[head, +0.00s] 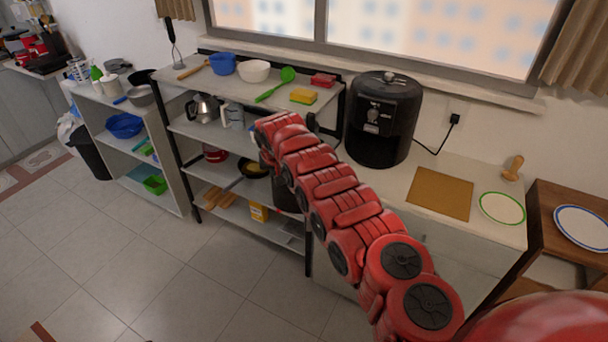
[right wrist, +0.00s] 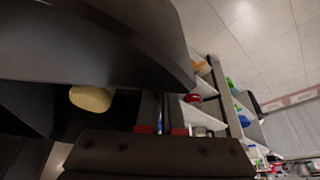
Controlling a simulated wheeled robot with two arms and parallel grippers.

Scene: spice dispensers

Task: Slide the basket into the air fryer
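The air fryer (head: 383,135) is a tall black appliance standing on the counter under the window. My red right arm reaches from the lower right across the front of the counter. Its gripper is hidden behind the arm in the head view. A dark basket (head: 290,198) shows partly behind the arm, below counter height. In the right wrist view the basket (right wrist: 100,40) is large and close, with a pale yellow piece (right wrist: 92,98) beside it. My right gripper (right wrist: 162,112) has its fingers close together and appears shut on the basket; the contact is hard to see. My left gripper is out of view.
A brown board (head: 440,193) and a green-rimmed plate (head: 502,208) lie right of the fryer. A black power cord (head: 435,140) runs to the wall. A shelf rack (head: 245,92) with bowls, sponges and pots stands left. The floor at left is clear.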

